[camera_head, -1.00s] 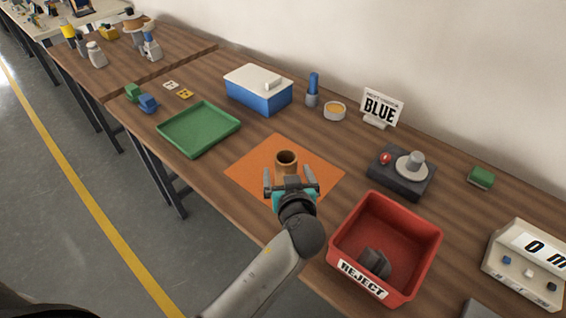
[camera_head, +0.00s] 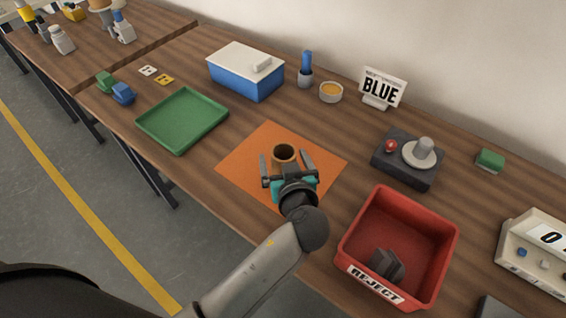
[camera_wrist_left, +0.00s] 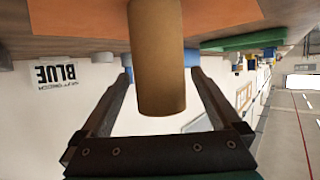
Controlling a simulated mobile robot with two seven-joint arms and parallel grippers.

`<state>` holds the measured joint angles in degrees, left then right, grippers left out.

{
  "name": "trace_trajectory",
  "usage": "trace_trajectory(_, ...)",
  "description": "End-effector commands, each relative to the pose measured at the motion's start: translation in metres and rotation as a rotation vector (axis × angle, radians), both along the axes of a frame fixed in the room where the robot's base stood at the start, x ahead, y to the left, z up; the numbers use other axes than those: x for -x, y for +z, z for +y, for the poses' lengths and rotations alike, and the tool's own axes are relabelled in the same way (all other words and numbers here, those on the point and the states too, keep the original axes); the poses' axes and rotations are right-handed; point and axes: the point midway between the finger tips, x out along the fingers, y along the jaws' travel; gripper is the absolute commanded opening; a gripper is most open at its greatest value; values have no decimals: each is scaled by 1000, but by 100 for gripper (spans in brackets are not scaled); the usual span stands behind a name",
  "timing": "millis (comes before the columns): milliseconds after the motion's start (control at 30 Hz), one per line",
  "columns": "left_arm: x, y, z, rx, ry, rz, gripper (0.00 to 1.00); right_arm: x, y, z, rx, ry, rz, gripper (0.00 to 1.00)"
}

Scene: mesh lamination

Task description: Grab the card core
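The card core (camera_head: 284,153) is a brown hollow tube standing upright on the orange mat (camera_head: 240,172). In the left wrist view the core (camera_wrist_left: 157,50) hangs down from the top of the upside-down picture, between the fingers. My left gripper (camera_head: 286,159) is open, with one finger on each side of the core. The wrist view shows a gap between the core and each finger. The core's lower part is hidden by the gripper in the head view. My right gripper is not in view.
A red REJECT bin (camera_head: 445,232) with dark pieces in it stands right of my arm. A green tray (camera_head: 148,122) lies to the left. A blue box (camera_head: 240,82), a BLUE sign (camera_head: 381,88) and a dark device (camera_head: 391,166) stand behind.

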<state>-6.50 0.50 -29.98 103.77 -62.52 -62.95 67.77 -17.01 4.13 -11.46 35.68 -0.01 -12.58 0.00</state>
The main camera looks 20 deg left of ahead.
Motion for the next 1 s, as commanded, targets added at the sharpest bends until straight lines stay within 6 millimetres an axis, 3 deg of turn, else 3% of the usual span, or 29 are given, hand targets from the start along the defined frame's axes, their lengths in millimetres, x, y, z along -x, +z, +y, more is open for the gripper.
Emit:
trace_trajectory(167, 0, 0, 0, 0, 0, 0, 78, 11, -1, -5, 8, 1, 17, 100)
trace_trajectory(733, 0, 0, 0, 0, 0, 0, 13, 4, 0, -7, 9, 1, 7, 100)
trace_trajectory(1000, -1, 1, 0, 0, 0, 0, 11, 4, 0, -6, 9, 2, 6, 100)
